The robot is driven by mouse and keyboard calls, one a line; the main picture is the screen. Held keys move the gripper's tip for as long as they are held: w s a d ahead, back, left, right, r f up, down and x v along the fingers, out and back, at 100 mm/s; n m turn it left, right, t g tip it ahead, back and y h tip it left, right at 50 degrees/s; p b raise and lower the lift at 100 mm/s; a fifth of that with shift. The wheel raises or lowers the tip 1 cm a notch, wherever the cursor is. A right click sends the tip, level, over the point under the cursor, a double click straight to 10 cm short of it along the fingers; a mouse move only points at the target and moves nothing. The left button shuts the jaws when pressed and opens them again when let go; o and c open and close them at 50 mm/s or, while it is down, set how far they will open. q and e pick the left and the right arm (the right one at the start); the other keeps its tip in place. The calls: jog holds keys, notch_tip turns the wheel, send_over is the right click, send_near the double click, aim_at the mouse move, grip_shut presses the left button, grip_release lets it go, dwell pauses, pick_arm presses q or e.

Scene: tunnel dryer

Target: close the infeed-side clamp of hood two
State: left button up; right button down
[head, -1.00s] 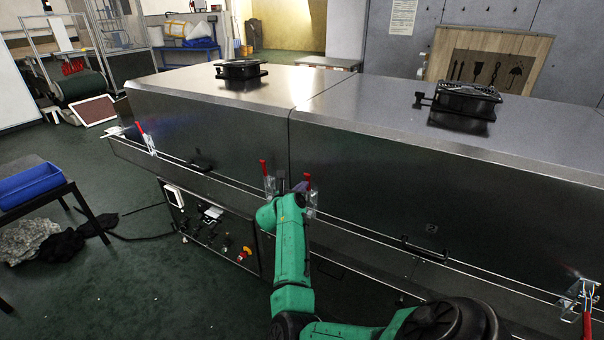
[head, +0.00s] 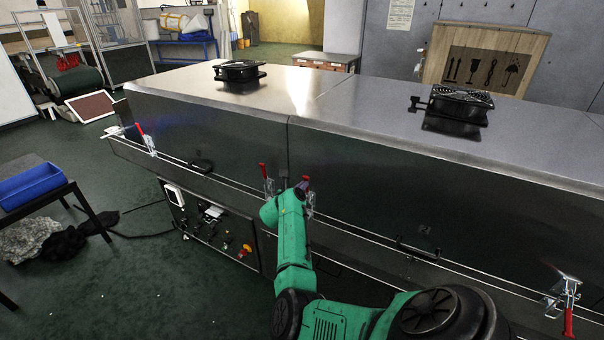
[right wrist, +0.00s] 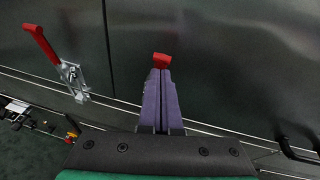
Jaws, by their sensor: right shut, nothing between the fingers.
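The dryer's two metal hoods, left (head: 210,125) and right (head: 390,165), meet at a vertical seam. A red-handled clamp (head: 265,178) stands left of the seam, handle up; it also shows in the right wrist view (right wrist: 70,72). Just right of the seam is another red-handled clamp (head: 312,196), mostly hidden by my right gripper (head: 304,186). In the right wrist view my purple fingers (right wrist: 159,97) are shut and empty, with that clamp's red handle tip (right wrist: 162,60) showing just beyond them; I cannot tell whether they touch. My left gripper is out of view.
Another clamp (head: 568,310) at the far right has its red handle hanging down. One (head: 146,140) at the far left has its handle up. A black handle (head: 417,250) sticks out low on the right hood. A control panel (head: 210,225) sits below.

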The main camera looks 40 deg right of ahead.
notch_tip(320, 180, up, 20)
jog(key=b, duration=0.2)
jog(key=shift+f, duration=0.1)
dwell(0.3)
